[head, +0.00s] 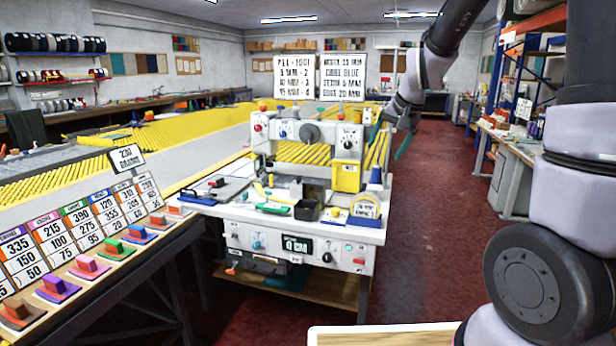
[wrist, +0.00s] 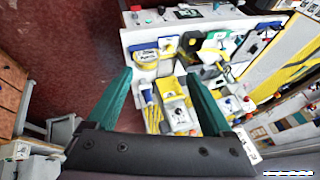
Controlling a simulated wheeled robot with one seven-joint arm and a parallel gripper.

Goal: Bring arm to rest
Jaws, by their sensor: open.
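My arm (head: 438,60) reaches in from the upper right of the head view. My gripper (head: 391,138) hangs in the air at the right side of the binding machine, near its upper part. In the wrist view my gripper (wrist: 158,85) shows two teal fingers spread well apart, with nothing held between them. The white binding machine (head: 300,249) stands in the middle of the head view. In the wrist view the machine (wrist: 137,37) appears beyond the fingers, with yellow and blue parts showing between them.
A sloping board with number cards (head: 75,232) and several coloured blocks (head: 88,266) stands at the left. A long table with yellow material (head: 60,177) runs behind. Shelving and a bench (head: 514,180) line the right. The red floor (head: 436,230) right of the machine is clear.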

